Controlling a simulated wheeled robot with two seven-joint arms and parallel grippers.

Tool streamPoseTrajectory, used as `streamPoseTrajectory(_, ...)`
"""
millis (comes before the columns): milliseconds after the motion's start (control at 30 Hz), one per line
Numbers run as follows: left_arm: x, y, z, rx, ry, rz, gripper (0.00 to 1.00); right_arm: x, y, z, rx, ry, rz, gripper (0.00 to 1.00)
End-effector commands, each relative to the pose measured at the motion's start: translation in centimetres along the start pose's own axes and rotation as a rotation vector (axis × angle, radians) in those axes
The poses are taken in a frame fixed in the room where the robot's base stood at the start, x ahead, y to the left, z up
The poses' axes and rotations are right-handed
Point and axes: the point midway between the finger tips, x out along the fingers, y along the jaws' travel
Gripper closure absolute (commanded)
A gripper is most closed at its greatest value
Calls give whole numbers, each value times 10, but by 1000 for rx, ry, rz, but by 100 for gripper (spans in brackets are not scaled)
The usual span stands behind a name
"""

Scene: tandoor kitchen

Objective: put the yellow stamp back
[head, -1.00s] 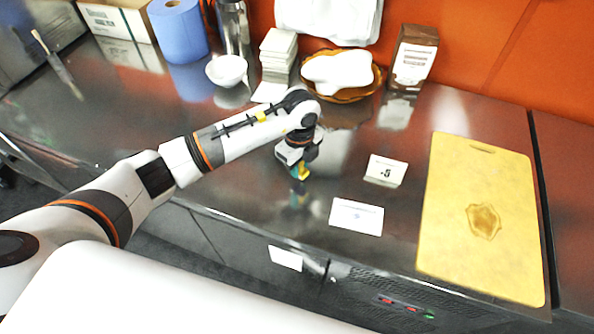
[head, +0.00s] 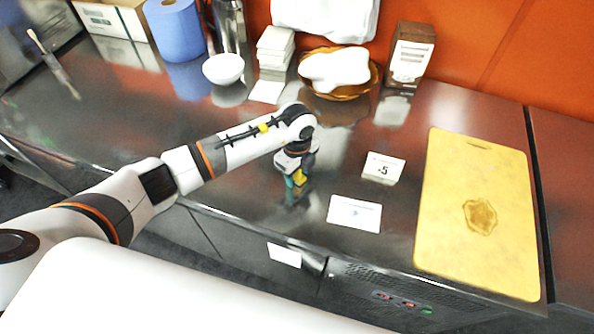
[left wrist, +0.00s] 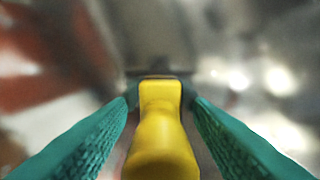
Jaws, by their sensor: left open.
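The yellow stamp (head: 300,178) shows small in the head view, over the front part of the steel counter (head: 235,150). My left gripper (head: 294,182), with teal fingers, is open around it. In the left wrist view the stamp's yellow handle (left wrist: 160,140) lies between the two fingers (left wrist: 160,115), with a narrow gap on each side near the tips. The far end of the stamp is dark and blurred. I cannot tell clearly whether its base rests on the counter. My right gripper is not in view.
Behind stand a white bowl (head: 223,69), a stack of white pieces (head: 275,50), a brown dish (head: 345,92) and a brown packet (head: 411,55).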

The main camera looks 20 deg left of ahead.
Motion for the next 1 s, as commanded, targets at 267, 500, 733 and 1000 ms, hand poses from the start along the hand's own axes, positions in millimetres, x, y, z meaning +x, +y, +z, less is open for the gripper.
streamPoseTrajectory(267,-16,1,-1,0,1,5,53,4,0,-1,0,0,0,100)
streamPoseTrajectory(500,-67,1,-1,1,3,6,53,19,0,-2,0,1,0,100)
streamPoseTrajectory(733,-107,1,0,0,1,4,53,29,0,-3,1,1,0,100)
streamPoseTrajectory(1000,-123,0,0,0,0,0,53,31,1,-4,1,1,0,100)
